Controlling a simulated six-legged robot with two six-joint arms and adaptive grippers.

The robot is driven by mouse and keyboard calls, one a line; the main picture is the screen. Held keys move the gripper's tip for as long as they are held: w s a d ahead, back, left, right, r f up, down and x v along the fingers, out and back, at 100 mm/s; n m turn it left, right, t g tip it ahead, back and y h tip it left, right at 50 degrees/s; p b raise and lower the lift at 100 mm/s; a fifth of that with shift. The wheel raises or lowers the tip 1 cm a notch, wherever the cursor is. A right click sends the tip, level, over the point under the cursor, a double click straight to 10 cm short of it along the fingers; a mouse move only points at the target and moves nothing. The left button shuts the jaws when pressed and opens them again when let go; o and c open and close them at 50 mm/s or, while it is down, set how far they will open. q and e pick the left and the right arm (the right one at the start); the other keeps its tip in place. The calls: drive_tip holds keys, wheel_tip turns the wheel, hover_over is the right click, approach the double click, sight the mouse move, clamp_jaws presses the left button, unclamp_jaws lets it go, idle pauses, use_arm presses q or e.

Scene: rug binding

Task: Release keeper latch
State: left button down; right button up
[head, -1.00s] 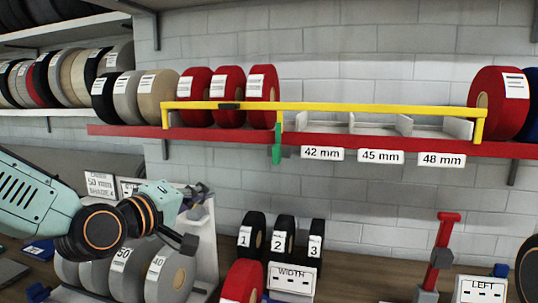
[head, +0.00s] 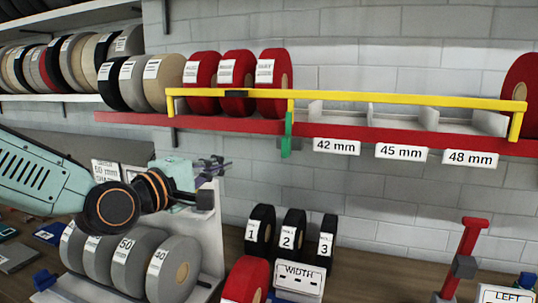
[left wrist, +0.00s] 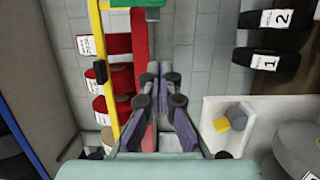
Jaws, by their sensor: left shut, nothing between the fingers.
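The green keeper latch (head: 287,135) hangs at the front of the red shelf edge, below the yellow bar (head: 390,99). The bar runs across several red rolls (head: 237,72) and the open compartments. In the left wrist view a green part (left wrist: 136,3) shows at the top edge, beyond my fingertips. My left gripper (head: 217,166) is below the shelf, left of and lower than the latch, apart from it. Its fingers (left wrist: 158,76) are shut and empty. My right gripper is not in view.
Labelled compartments (head: 398,153) line the red shelf right of the latch. A white stand (head: 207,240) with grey rolls (head: 172,267) is beneath my left gripper. Black numbered rolls (head: 292,235) and a red post (head: 463,255) stand on the bench. Bare wall lies between bench and shelf.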

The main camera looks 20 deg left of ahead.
sight(286, 146)
use_arm(q)
drive_tip(key=w+d+p, duration=0.1)
drive_tip(key=w+d, duration=0.6)
drive_tip(key=w, duration=0.2)
drive_tip(key=shift+w+p, duration=0.3)
drive_tip(key=shift+w, duration=0.1)
idle(0.6)
drive_tip(key=shift+s+d+n, duration=0.2)
drive_tip(key=shift+s+n, duration=0.05)
drive_tip(key=shift+n, duration=0.05)
drive_tip(key=shift+w+a+f+n, duration=0.1)
drive_tip(key=shift+w+f+n, duration=0.1)
drive_tip(key=shift+n, duration=0.1)
